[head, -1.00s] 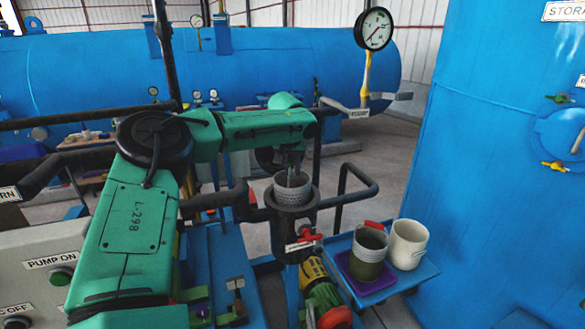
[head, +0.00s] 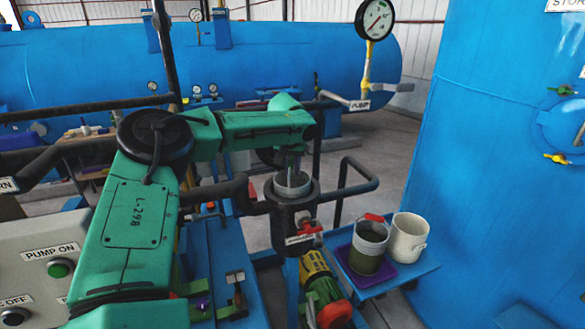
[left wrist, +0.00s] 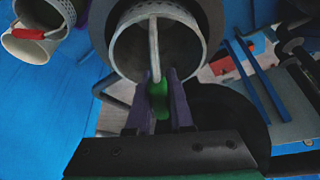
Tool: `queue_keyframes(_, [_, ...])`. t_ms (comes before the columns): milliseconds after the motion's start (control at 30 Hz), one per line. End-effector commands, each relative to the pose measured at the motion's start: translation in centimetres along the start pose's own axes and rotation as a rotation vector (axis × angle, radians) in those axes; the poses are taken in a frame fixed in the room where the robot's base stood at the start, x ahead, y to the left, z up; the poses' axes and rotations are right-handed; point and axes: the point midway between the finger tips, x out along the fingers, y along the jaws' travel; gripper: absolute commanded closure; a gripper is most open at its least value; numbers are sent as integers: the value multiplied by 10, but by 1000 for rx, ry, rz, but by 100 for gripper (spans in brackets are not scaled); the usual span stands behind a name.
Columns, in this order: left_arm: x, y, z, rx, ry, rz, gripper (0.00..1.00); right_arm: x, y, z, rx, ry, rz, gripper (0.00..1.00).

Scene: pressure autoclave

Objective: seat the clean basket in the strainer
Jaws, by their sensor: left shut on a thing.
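The clean basket (head: 293,190) is a light grey perforated cup with a green handle grip. It is mostly down inside the round mouth of the dark strainer (head: 291,230), with its rim still showing near the top. It looks upright. In the left wrist view the basket (left wrist: 119,45) sits within the dark strainer ring (left wrist: 212,22). My left gripper (left wrist: 159,82) is shut on the green grip, above the basket; its tips are hard to see in the head view. The basket's bottom is hidden. My right gripper is not in view.
A basket with a red handle (head: 369,245), dark greenish inside, stands on a purple tray (head: 352,279) beside a white bucket (head: 407,240). Both are on a blue shelf right of the strainer. Black pipes (head: 362,181) flank the strainer. A large blue tank (head: 490,180) stands at right.

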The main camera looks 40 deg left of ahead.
Motion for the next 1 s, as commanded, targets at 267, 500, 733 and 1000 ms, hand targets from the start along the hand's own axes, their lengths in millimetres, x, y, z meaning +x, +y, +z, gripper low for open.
queue_keyframes(267, [7, 0, 3, 0, 1, 0, 100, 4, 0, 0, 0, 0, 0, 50])
queue_keyframes(500, [12, 0, 5, 0, 1, 0, 100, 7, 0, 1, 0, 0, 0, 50])
queue_keyframes(733, [18, 0, 8, 1, 1, 0, 100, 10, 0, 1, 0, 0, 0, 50])
queue_keyframes(1000, [24, 0, 10, 1, 1, 0, 100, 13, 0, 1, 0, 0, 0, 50])
